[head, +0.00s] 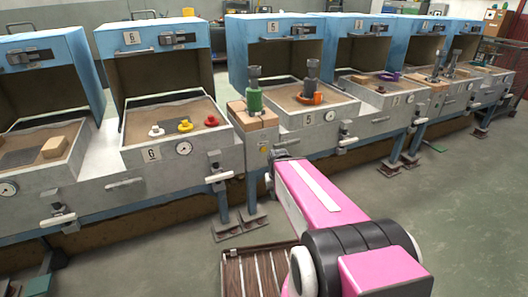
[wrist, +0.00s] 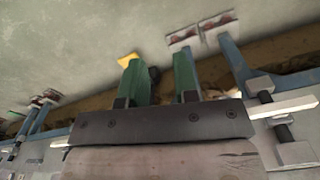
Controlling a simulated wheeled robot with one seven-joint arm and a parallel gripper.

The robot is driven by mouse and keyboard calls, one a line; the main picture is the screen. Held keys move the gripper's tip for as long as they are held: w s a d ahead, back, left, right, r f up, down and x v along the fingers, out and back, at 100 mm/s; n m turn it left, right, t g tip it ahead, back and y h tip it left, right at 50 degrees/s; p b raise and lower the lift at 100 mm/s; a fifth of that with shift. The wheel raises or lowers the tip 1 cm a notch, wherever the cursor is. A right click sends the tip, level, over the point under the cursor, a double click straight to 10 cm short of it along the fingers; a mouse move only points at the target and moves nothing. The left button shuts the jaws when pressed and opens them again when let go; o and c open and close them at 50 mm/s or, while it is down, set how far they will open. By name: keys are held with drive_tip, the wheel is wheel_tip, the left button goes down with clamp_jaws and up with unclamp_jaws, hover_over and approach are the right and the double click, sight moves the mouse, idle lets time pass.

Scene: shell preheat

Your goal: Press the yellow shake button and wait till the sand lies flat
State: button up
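In the wrist view a small yellow patch (wrist: 127,60) shows just past the tip of one green finger; it may be the yellow button, but I cannot tell for certain. My gripper (wrist: 159,66) has its two green fingers apart, with a small dark thing between or behind them; contact cannot be told. In the head view my pink arm reaches toward the front of the benches and hides the gripper's fingers. Sand fills open trays, one marked 6 (head: 137,141) and one marked 5 (head: 285,121). Objects lie on the sand; its flatness is hard to judge.
White, yellow (head: 185,125) and red (head: 211,121) pieces lie on the sand of tray 6. A green cylinder (head: 254,99) stands on wooden blocks between the trays. White lever handles (head: 219,178) jut from the bench fronts. A slatted wooden crate (head: 250,272) is low in front; grey floor is clear at right.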

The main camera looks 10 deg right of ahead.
clamp_jaws()
idle(1.4)
